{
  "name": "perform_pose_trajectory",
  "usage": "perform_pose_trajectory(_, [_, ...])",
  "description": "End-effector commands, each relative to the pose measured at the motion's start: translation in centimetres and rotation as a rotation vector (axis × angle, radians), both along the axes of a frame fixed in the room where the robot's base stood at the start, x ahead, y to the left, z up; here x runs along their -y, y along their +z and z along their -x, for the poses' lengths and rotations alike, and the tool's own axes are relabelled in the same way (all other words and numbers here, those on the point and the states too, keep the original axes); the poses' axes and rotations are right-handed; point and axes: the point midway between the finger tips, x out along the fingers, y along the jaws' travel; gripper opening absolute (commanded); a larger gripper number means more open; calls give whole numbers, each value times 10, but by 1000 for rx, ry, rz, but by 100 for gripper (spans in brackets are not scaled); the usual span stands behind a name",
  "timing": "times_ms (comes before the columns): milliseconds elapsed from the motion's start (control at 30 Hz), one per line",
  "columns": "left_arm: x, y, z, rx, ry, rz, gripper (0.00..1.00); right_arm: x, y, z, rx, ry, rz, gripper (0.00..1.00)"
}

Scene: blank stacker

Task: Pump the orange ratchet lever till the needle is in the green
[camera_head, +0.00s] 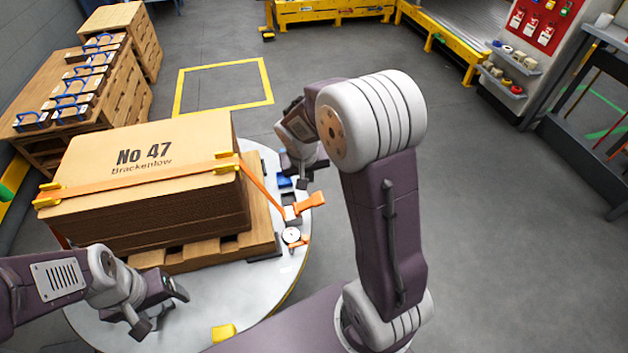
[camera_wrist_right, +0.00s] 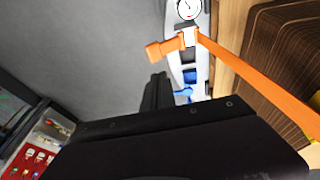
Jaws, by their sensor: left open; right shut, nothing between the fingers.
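The orange ratchet lever (camera_head: 310,202) sticks out to the right of the ratchet by the pallet's right side. It also shows in the right wrist view (camera_wrist_right: 163,48). The round white gauge (camera_head: 291,235) sits just below it in the head view, and at the top edge of the right wrist view (camera_wrist_right: 187,9). Its needle is too small to read. My right gripper (camera_head: 303,182) is shut and empty, close to the lever but seemingly apart from it. Its dark fingers (camera_wrist_right: 157,92) show below the lever in the wrist view. My left gripper (camera_head: 160,308) is open at the front left.
A strapped cardboard stack (camera_head: 150,165) marked No 47 sits on a wooden pallet (camera_head: 262,225) on a round pale table (camera_head: 200,290). An orange strap (camera_head: 130,183) crosses it and runs to the ratchet. A yellow block (camera_head: 223,332) lies at the front. Open floor is at right.

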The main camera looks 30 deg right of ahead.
Motion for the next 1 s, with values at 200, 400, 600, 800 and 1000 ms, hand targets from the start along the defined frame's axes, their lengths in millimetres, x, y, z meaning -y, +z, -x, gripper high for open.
perform_pose_trajectory(200, [0,0,0,-1,0,0,76,1,1,-2,3,-3,3,0])
perform_pose_trajectory(400, [0,-3,0,0,0,0,76,2,-5,-3,2,-3,2,0])
perform_pose_trajectory(600, [0,-19,0,0,0,0,76,9,-42,-10,-2,-3,2,0])
perform_pose_trajectory(800, [0,-36,0,0,0,0,76,19,-84,-21,-1,-4,2,0])
perform_pose_trajectory(1000, [0,-51,0,0,0,0,76,30,-117,-24,1,-4,1,0])
